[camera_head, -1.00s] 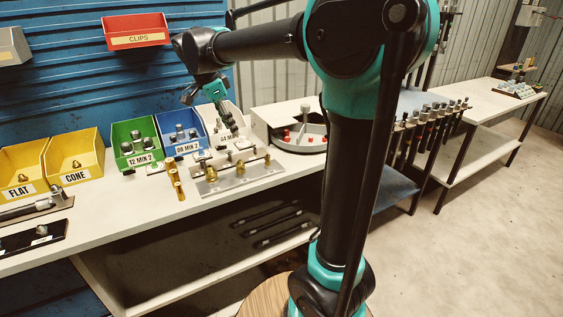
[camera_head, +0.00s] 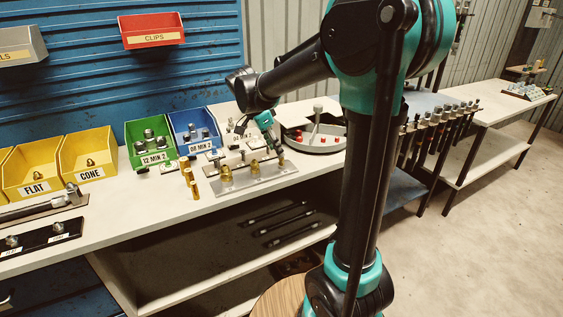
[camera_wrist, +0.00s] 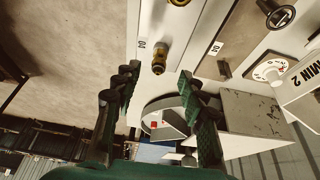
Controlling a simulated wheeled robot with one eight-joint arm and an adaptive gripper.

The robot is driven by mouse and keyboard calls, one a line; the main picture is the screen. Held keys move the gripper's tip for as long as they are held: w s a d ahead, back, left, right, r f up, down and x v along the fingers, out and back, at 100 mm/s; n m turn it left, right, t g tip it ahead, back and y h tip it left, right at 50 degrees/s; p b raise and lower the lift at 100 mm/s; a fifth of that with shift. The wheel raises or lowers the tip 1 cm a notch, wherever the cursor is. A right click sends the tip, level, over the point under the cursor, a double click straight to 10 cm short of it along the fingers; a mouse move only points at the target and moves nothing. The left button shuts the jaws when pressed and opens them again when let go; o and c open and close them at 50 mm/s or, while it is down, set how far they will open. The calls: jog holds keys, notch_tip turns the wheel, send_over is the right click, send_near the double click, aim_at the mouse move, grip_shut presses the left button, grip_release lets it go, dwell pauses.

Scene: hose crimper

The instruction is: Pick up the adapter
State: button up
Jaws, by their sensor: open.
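A small brass fitting (camera_wrist: 160,58), which looks like the adapter, stands at the end of a pale metal plate in the wrist view. In the head view, brass fittings stand along that plate (camera_head: 243,184), and the one at its right end (camera_head: 280,156) is partly hidden by my gripper (camera_head: 274,142). My gripper in the wrist view (camera_wrist: 158,80) is open and empty. The fitting shows beyond the fingertips, between their lines; whether they touch it cannot be told.
Green (camera_head: 151,155) and blue (camera_head: 196,145) bins stand behind the plate, with yellow bins (camera_head: 87,166) to the left. A grey curved tray (camera_head: 322,145) with red items lies close to the right of my gripper. Loose brass pieces (camera_head: 190,183) stand left of the plate.

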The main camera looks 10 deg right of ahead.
aim_at(281, 161)
jog(key=shift+x, duration=2.75)
jog(key=shift+d+r, duration=0.1)
jog(key=shift+d, duration=0.05)
grip_shut()
